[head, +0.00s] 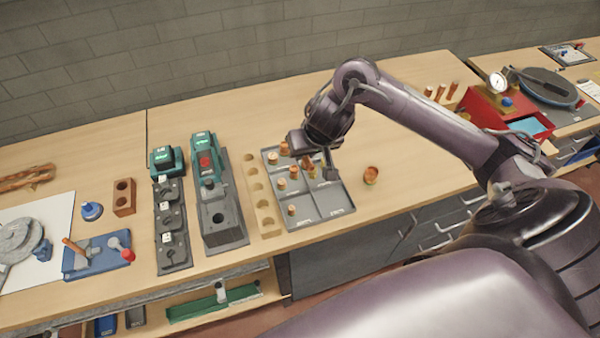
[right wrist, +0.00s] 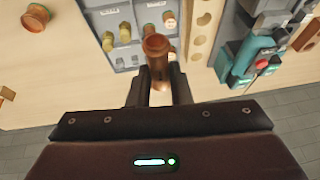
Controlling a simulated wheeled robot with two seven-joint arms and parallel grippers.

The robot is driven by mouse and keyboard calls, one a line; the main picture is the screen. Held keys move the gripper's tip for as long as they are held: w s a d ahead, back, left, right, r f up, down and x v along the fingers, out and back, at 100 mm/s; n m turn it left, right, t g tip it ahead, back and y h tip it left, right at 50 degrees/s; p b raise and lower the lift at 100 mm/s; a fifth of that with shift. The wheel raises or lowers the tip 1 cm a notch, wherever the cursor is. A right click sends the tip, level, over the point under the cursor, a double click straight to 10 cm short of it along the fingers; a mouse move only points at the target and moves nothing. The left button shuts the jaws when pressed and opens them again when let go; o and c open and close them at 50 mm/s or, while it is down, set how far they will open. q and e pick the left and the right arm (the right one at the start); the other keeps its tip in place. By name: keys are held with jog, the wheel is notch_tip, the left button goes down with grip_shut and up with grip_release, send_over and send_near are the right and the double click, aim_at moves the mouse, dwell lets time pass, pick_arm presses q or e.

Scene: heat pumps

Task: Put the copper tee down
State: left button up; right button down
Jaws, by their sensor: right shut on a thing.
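My right gripper (head: 325,172) is over the upper right part of a grey compartment tray (head: 320,203). In the right wrist view the gripper (right wrist: 157,85) is shut on a copper piece, the copper tee (right wrist: 156,45), which sticks out beyond the fingertips. The tray (right wrist: 124,50) is beyond it in that view. I cannot tell whether the tee touches the tray. Several copper fittings (head: 281,184) stand in the tray's left and upper compartments. The lower right compartments look empty. The arm hides part of the tray's upper right. My left gripper is not in view.
A copper-coloured round part (head: 370,176) stands on the bench right of the tray. A wooden block with holes (head: 262,205) lies along the tray's left side, with a green-and-grey device (head: 218,215) beyond it.

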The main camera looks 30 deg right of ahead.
jog(key=shift+f+b, duration=3.2)
jog(key=shift+f, duration=5.95)
jog(key=shift+s+f, duration=0.1)
jog(key=c, duration=1.6)
grip_release()
jog(key=p+v, duration=0.3)
jog(key=v, duration=0.9)
